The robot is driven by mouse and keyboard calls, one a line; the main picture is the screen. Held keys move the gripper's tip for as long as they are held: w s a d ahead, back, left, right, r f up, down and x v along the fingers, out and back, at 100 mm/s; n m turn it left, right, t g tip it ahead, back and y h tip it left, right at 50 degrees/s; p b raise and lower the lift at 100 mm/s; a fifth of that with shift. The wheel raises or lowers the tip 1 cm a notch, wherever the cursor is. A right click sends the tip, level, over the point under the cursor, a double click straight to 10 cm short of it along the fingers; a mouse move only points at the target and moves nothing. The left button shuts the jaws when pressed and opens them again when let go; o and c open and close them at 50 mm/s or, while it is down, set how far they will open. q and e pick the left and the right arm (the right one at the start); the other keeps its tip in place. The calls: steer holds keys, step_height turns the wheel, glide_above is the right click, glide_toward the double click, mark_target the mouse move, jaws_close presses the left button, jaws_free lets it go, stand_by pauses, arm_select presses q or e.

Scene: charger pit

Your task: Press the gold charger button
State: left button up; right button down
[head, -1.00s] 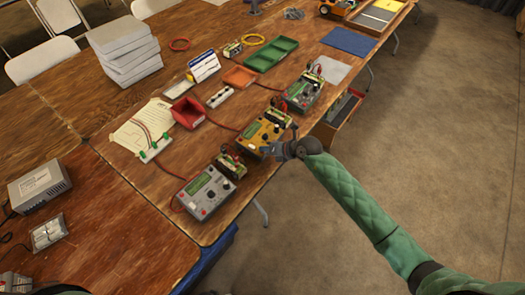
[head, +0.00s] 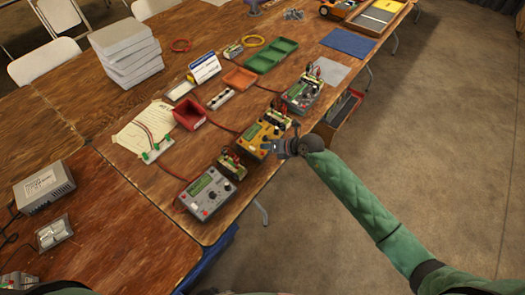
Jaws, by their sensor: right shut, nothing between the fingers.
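Three chargers stand in a row along the right edge of the wooden table. The gold charger (head: 253,139) is the middle one, between a grey charger (head: 204,194) nearer me and another grey charger (head: 301,95) farther back. My right gripper (head: 268,146) is shut and empty, at the front right part of the gold charger, and covers some of it. The gold charger's button is too small to make out, and I cannot tell whether the fingertips touch it. My left gripper is not in view.
Battery packs sit beside the chargers. A red tray (head: 190,112), an orange tray (head: 239,78) and a green tray (head: 271,55) lie behind them.

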steer(key=r, duration=0.1)
steer(key=r+p, duration=0.2)
steer(key=shift+s+d+r, duration=0.1)
steer(key=shift+s+d, duration=0.05)
steer(key=shift+d, duration=0.1)
stand_by(0.7)
